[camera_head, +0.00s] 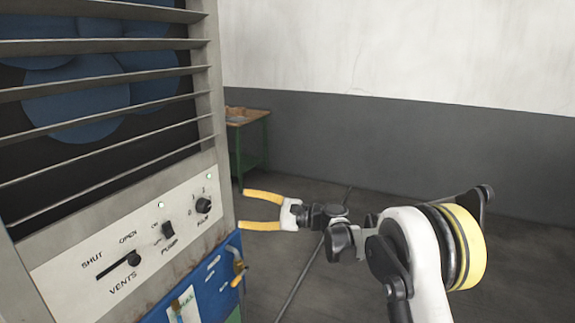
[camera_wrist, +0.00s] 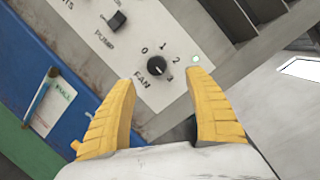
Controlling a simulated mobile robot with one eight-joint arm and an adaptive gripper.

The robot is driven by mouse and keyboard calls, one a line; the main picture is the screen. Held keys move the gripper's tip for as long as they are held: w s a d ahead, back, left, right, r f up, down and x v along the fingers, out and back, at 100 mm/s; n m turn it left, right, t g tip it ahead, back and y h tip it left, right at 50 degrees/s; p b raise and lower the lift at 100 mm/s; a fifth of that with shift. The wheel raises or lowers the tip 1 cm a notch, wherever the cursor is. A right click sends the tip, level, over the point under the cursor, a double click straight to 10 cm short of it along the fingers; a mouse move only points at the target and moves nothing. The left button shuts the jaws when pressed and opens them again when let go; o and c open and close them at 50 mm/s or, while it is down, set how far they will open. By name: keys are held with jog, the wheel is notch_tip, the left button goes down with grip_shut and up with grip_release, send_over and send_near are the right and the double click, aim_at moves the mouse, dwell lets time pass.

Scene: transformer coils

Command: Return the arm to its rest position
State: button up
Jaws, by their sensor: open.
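My gripper (camera_head: 258,210) has yellow fingers, spread apart and empty. In the head view it is at the right edge of the cabinet's control panel (camera_head: 75,275), held out by my white and black arm. In the wrist view the gripper (camera_wrist: 165,105) frames the FAN knob (camera_wrist: 157,66), which shows between and just beyond the fingertips. The knob's pointer appears turned toward 3. The FAN knob also shows in the head view (camera_head: 203,205). I cannot tell the exact gap between the fingers and the panel.
Louvres (camera_head: 100,90) rise above the panel. The panel also has a PUMP switch (camera_head: 168,232), a VENTS slider (camera_head: 133,258) and lit green lamps. A table (camera_head: 245,118) stands behind; open floor lies right.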

jog(key=s+d+r+n+t+h, duration=0.1)
jog(key=s+d+r+n+h, duration=0.1)
jog(key=s+d+r+h, duration=0.35)
jog(key=s+d+f+n+t+h, duration=0.1)
jog(key=s+d+h, duration=0.3)
jog(key=s+d, duration=0.5)
jog(key=s+d+f+n+t+h, duration=0.1)
jog(key=s+d+f+n+h, duration=0.2)
jog(key=s+d, duration=0.7)
jog(key=s+d+f+n+h, duration=0.2)
jog(key=s+d+f+h, duration=0.2)
jog(key=s+d, duration=0.5)
jog(key=s+h, duration=0.1)
jog(key=s, duration=0.3)
jog(key=shift+s+d+f+n+t, duration=0.15)
jog(key=shift+s+d+n+t, duration=0.1)
jog(key=shift+n+t, duration=0.15)
